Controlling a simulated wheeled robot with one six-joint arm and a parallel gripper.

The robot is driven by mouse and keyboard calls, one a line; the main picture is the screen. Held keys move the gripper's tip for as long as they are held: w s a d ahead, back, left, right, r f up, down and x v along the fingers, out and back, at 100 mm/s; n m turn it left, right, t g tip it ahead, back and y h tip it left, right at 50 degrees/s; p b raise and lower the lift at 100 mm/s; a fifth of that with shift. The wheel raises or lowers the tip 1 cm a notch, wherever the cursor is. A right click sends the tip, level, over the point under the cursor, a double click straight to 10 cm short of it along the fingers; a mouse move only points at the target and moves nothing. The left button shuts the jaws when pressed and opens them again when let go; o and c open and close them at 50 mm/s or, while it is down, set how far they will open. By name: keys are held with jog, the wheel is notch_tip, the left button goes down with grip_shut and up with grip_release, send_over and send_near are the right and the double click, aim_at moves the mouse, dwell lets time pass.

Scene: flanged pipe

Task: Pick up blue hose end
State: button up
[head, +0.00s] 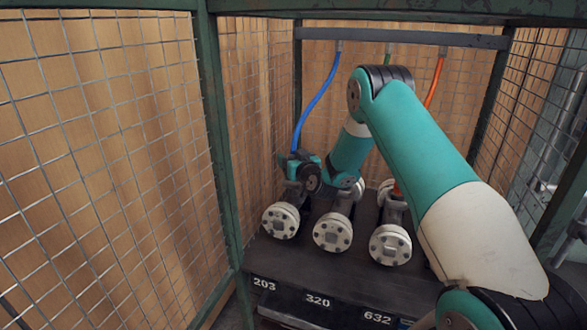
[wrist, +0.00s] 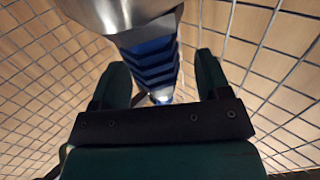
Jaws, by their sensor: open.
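The blue hose (head: 318,99) hangs from the overhead bar and curves down to the left, to my gripper (head: 293,160) above the left pipe. In the wrist view, the blue hose end (wrist: 148,65) is a ribbed blue sleeve with a bright metal part (wrist: 125,12) at the top of the picture. It lies between the two dark fingers of my gripper (wrist: 160,75). The fingers are open, with a visible gap on the right side; the left finger is closer to the sleeve, and I cannot tell if it touches. In the head view, my gripper hides the hose end.
Three flanged pipes, left (head: 281,220), middle (head: 332,232) and right (head: 390,245), stand on a dark base (head: 300,262) marked 203, 320 and 632. An orange hose (head: 434,82) and a green hose (head: 387,60) hang farther right. Wire mesh (head: 110,150) encloses the space.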

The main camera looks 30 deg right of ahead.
jog(key=c, duration=1.2)
jog(key=shift+r, duration=0.15)
jog(key=shift+r+p, duration=1.3)
jog(key=shift+r, duration=10.9)
